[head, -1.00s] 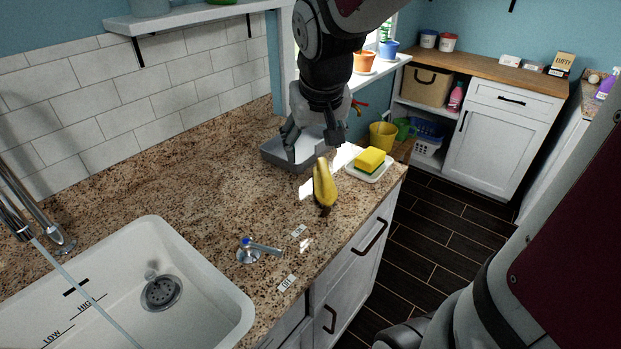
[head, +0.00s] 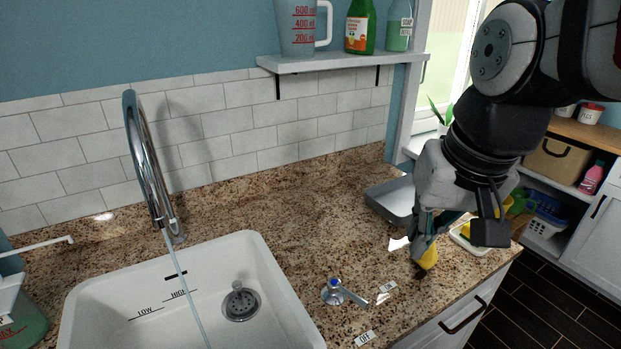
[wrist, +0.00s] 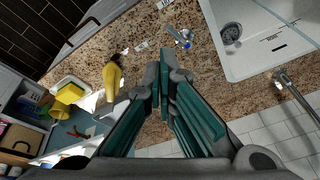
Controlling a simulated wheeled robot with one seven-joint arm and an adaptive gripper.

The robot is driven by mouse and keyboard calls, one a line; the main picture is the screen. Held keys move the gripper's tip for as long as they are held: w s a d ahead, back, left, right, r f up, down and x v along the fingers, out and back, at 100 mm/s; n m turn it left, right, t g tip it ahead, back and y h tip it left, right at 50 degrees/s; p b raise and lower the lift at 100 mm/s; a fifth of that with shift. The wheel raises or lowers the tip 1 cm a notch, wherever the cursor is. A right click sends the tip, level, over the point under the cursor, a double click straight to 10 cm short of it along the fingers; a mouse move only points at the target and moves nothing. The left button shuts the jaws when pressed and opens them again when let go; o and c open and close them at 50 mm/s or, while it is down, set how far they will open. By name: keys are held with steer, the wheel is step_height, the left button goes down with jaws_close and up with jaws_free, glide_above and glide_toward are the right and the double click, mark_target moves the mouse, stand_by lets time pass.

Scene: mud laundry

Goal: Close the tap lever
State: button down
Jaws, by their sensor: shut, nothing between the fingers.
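The tap lever (head: 350,297) is a small metal handle with a blue-capped hub on the granite counter, right of the sink. It points right, between an OFF label (head: 365,338) and another small label (head: 388,287). A thin stream of water runs from the tall chrome spout (head: 140,150) into the white sink (head: 262,258). My gripper (head: 424,243) is shut and empty, above the counter to the right of and behind the lever, apart from it. In the wrist view, the lever (wrist: 180,38) lies beyond my gripper's fingertips (wrist: 166,72).
A grey tray (head: 388,200) and a sponge dish (head: 485,247) are nearby. The counter between gripper and lever is clear. A shelf (head: 340,57) hangs above.

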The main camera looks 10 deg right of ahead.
steer(key=w+d+f+m+g+y, duration=0.25)
steer(key=w+d+f+m, duration=0.2)
steer(key=w+f, duration=0.4)
steer(key=w+d+f+m+g+y, duration=0.25)
steer(key=w+f+m+g, duration=0.2)
steer(key=w+f, duration=0.35)
steer(key=shift+t+h, duration=0.3)
steer(key=shift+t, duration=0.1)
steer(key=p+x, duration=0.1)
steer(key=x, duration=0.5)
steer(key=d+p+x, duration=0.1)
steer(key=x, duration=0.2)
steer(key=shift+s+f+p, duration=0.3)
steer(key=shift+f+p, duration=0.05)
steer(key=shift+f, duration=0.05)
steer(key=s+a, duration=0.1)
steer(key=a+p, duration=0.1)
steer(key=shift+s+a, duration=0.35)
steer(key=shift+a, duration=0.05)
steer(key=shift+s+a+p, duration=0.15)
steer(key=shift+a+p, duration=0.15)
steer(key=shift+a, duration=0.15)
